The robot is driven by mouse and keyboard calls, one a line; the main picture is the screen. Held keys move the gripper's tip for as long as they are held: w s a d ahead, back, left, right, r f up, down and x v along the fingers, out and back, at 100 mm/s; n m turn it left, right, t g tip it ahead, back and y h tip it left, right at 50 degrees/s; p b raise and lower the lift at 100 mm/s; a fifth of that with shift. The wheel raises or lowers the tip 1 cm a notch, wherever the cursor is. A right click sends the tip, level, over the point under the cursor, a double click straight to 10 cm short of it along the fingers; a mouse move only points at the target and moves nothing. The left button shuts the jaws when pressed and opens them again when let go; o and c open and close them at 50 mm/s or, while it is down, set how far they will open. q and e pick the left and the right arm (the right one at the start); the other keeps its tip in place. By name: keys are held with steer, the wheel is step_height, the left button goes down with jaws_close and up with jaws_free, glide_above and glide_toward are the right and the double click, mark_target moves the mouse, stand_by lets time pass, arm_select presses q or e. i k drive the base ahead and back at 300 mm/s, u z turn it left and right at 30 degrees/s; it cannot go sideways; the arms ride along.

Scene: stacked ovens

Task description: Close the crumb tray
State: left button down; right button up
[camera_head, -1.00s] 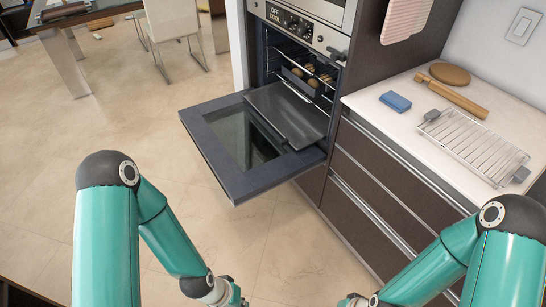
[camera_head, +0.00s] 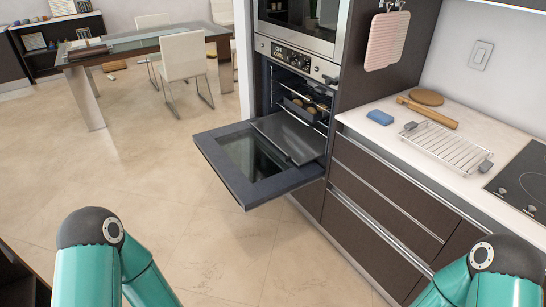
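The crumb tray (camera_head: 289,138) is a flat dark grey sheet. It sticks out of the lower oven's cavity, above the lowered door. The oven door (camera_head: 262,189) hangs open, roughly level, with a glass window. Inside the cavity, a dark pan with brown round items (camera_head: 306,103) sits on a rack above the tray. My two teal arms come in at the bottom left and bottom right of the head view. Both grippers are below the picture's edge, so neither shows.
A counter (camera_head: 380,137) to the right holds a blue sponge (camera_head: 380,117), a rolling pin (camera_head: 427,112), a wire rack (camera_head: 446,147) and a black cooktop (camera_head: 522,184). Drawers (camera_head: 385,215) lie below it. A table (camera_head: 140,46) and chairs stand at the back left. The floor before the oven is clear.

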mark_target(301, 144)
steer(key=u, duration=0.3)
steer(key=i, duration=2)
steer(key=z, duration=0.65)
steer(key=k, duration=0.9)
steer(key=z, duration=0.2)
steer(key=i, duration=0.9)
steer(key=u, duration=0.1)
